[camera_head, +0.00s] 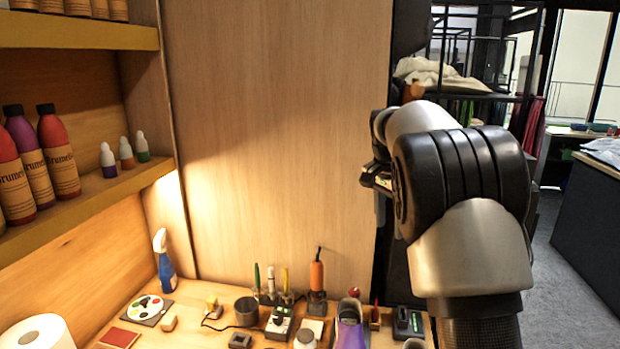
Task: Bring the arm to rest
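My arm rises at the right of the head view, bent, with its large grey and black joints close to the camera. The end of the arm points away from me, and what seems to be part of my gripper (378,181) shows at the left edge of the arm, above the level of the workbench. The arm's own links hide most of it, so its fingers cannot be made out. Nothing held can be seen. A sneaker (350,329), purple and grey, stands at the front of the workbench (190,292), cut by the lower picture edge.
Tools, small jars and a soldering-iron-like orange tool (317,276) crowd the bench. A blue spray bottle (164,262) and a paper roll (38,333) stand left. Shelves with bottles (58,152) line the left wall. A wooden panel (280,130) closes the back. Floor (565,285) is open at right.

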